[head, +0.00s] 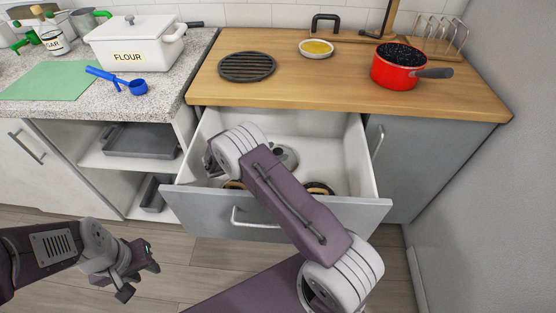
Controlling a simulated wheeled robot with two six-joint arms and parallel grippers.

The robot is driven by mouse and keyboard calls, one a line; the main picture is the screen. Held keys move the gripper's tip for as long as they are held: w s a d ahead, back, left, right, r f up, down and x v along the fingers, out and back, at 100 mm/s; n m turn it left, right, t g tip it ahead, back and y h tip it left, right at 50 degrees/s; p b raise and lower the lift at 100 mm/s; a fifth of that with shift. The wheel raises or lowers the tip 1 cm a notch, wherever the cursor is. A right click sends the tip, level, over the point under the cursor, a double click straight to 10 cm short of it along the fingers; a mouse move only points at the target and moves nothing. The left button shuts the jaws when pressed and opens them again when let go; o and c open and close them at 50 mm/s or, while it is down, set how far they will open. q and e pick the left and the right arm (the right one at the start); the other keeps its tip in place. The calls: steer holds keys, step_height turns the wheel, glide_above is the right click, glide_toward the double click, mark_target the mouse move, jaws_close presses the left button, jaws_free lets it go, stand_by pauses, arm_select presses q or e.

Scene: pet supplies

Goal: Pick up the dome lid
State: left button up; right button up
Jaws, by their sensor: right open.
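The dome lid (289,160), grey with a knob on top, lies inside the open drawer (350,160). My right forearm crosses in front of it and hides its lower left part. My right arm reaches over the drawer front, with its wrist above the left part of the drawer. The right fingers are mostly hidden behind my own arm, and I see nothing held there. My left gripper (140,279) is low at the left, in front of the cabinets and well away from the lid. Its fingers are apart and empty.
Two dark round things with tan rims, one of them here (319,188), lie near the drawer front (350,217). The wooden counter above holds a red pot (398,72), a black trivet (247,66) and a small bowl (316,49). A wall stands at the right.

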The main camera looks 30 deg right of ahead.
mark_target(281, 150)
steer(key=x, duration=0.5)
steer(key=shift+b, duration=0.4)
jaws_close()
